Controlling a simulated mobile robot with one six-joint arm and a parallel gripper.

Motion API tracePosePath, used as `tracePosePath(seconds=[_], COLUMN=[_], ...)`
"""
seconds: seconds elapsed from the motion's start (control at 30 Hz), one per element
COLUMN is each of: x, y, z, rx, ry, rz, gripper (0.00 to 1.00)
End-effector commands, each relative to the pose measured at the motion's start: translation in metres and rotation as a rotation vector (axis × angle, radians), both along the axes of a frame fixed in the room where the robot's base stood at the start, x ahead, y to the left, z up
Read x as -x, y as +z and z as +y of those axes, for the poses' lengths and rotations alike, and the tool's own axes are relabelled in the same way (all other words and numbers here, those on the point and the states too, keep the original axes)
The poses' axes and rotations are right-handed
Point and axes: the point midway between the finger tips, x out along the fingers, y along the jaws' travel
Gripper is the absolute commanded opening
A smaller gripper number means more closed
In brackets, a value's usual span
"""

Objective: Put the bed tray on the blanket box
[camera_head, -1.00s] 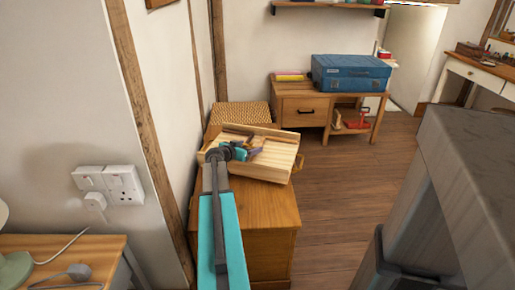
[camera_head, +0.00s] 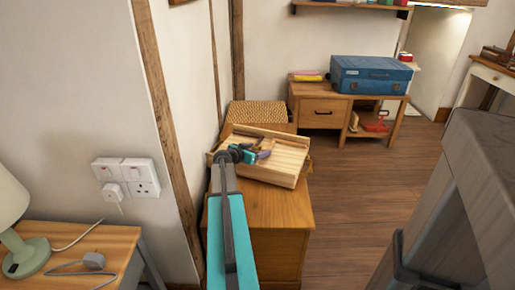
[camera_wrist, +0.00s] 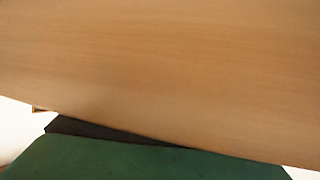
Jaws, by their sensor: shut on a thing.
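The bed tray (camera_head: 285,166) is a shallow pale wooden tray with raised sides. In the head view it is above the far part of the blanket box (camera_head: 270,207), a brown wooden chest with a flat top. The tray looks slightly tilted; I cannot tell whether it touches the box. My gripper (camera_head: 246,154) is shut on the tray, reaching it from the near left. Pale wood (camera_wrist: 170,70) fills most of the wrist view, very close. The gripper partly hides the tray's inside, and my arm covers the left part of the box top.
A woven basket (camera_head: 262,112) stands behind the tray by the wall. A low desk (camera_head: 322,114) bears a blue case (camera_head: 371,74). A bedside table (camera_head: 95,244) with a lamp (camera_head: 22,238) stands at the near left. The floor (camera_head: 365,190) right of the box is clear.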

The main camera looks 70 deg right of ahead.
Motion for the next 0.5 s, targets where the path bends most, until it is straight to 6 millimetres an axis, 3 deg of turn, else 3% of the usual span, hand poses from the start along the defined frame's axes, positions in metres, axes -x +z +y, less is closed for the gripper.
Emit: tracePosePath(seconds=[0.13,0.5], x=[0.0,0.0002], y=[-0.0094,-0.0108], z=[-0.0006,-0.0005], rx=[0.003,0.003], ry=[0.0,0.0], rz=[0.002,0.001], gripper=[0.11,0.11])
